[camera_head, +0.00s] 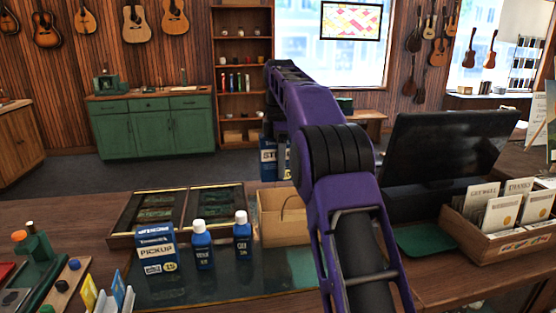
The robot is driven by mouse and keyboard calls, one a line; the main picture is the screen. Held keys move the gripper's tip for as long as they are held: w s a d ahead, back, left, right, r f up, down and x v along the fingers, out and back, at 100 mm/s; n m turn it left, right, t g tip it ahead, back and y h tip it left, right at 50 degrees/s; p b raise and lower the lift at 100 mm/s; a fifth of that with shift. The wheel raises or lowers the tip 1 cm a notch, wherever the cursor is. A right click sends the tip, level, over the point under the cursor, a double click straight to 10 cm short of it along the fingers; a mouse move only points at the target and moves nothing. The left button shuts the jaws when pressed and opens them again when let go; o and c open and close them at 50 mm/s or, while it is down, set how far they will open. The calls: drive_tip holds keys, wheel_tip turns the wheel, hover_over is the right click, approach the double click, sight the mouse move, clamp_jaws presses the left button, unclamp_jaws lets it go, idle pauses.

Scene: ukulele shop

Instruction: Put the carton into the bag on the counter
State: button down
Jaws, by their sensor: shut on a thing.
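A blue and white carton (268,162) with lettering beginning "ST" hangs upright from my gripper (274,130) in the head view. My gripper is shut on it; the fingertips are small and partly hidden by my purple arm. The brown paper bag (272,226) stands open on the counter (60,215), with a thin handle showing. The carton appears above and behind the bag's opening in the picture; I cannot tell whether it is directly over it. My arm hides the right side of the carton and part of the bag.
A blue "PICKUP" box (155,250) and two blue bottles (202,250) (242,241) stand left of the bag. A shallow display tray (124,222) lies behind them. A black screen (440,155) and a wooden box of packets (505,240) stand right.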

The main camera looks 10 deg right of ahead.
sight(280, 219)
drive_tip(key=shift+s+f, duration=0.15)
drive_tip(key=shift+f, duration=2.4)
drive_tip(key=shift+f+b, duration=2.95)
drive_tip(key=shift+f, duration=3.45)
drive_tip(key=shift+c, duration=0.7)
unclamp_jaws()
